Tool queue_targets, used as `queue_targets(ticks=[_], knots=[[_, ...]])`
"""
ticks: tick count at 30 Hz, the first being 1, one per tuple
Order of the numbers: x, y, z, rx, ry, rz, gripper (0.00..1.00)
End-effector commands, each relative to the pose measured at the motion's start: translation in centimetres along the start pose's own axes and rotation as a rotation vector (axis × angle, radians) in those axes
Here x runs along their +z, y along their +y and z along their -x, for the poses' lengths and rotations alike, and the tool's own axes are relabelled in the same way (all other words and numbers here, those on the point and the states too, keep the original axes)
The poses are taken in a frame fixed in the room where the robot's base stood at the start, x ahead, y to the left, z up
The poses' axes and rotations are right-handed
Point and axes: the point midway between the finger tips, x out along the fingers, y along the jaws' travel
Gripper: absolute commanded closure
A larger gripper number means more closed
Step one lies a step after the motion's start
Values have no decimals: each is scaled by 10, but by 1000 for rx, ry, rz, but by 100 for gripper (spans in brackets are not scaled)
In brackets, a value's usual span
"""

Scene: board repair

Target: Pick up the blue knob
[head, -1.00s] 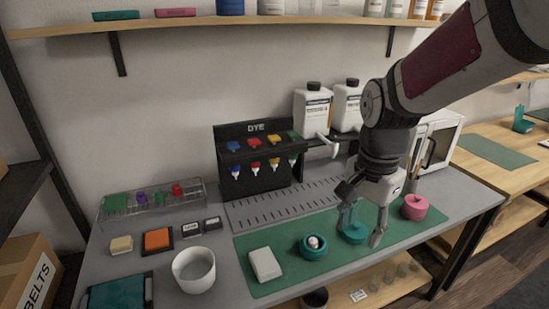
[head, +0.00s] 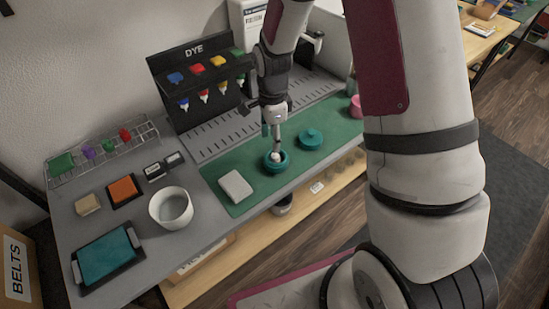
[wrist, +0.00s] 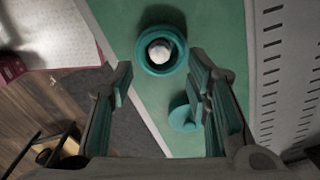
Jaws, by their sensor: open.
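The dye rack (head: 195,55) stands against the wall. A blue piece (head: 176,78) that looks like a knob sits at the left of its top row, beside red, yellow and green ones. A blue-tipped nozzle (head: 183,103) hangs below it. My gripper (head: 271,140) is open and empty. It points down over a round teal dish (head: 276,166) with a white ball in it, to the right of and in front of the rack. In the wrist view the open fingers (wrist: 161,68) are spread, with the dish (wrist: 143,60) between and beyond their tips. The rack is out of the wrist view.
A teal lid-like disc (head: 311,138) lies right of the dish on the green mat (head: 240,208). A white block (head: 235,186) lies left of it. A white bowl (head: 170,222), orange pad (head: 123,190) and wire rack (head: 70,178) stand further left. White bottles stand behind my arm.

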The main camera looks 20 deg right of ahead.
Motion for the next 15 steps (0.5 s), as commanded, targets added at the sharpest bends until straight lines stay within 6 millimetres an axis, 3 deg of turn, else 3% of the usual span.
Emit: queue_targets(ticks=[10,15], knots=[[-1,1,-29,2,0,0,56],[-3,1,-53,4,-1,-1,56]])
